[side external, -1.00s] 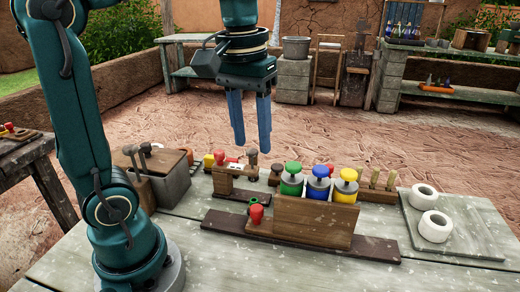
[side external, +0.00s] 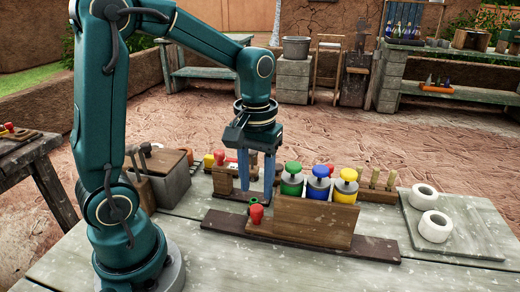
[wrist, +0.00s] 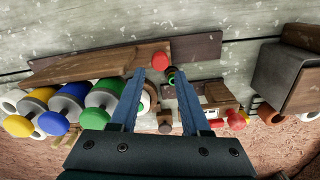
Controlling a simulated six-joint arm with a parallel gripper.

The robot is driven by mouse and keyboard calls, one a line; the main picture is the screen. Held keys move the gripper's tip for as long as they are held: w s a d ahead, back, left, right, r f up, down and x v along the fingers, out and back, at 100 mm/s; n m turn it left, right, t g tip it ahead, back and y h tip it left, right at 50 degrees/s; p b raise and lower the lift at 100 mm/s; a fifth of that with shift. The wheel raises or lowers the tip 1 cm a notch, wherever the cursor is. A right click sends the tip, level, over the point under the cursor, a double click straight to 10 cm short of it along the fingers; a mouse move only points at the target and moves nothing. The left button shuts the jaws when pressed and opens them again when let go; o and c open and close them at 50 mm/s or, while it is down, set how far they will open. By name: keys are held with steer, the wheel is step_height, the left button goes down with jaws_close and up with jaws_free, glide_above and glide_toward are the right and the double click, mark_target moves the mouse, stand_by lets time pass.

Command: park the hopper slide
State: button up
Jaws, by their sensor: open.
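The hopper slide is a brown wooden block (side external: 310,222) on a long dark rail (side external: 345,245). A red knob (side external: 256,215) stands at its left end; in the wrist view the red knob (wrist: 160,61) lies just beyond the fingertips. A small dark green ring or knob (wrist: 176,77) shows beside the right finger. Canisters with green (side external: 292,168), blue (side external: 319,171) and yellow (side external: 347,175) tops stand behind the block. My gripper (side external: 256,193) is open, pointing down, above and slightly behind the red knob. Nothing is visible between its fingers (wrist: 157,76).
A small wooden stand (side external: 222,182) with a red piece is left of my gripper. A grey bin (side external: 170,185) stands further left. A board (side external: 470,222) with two white rings is at right. The table front is clear.

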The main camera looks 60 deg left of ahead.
mark_target(257, 208)
steer(key=shift+f, duration=2.8)
jaws_close()
steer(key=shift+w+r, duration=0.1)
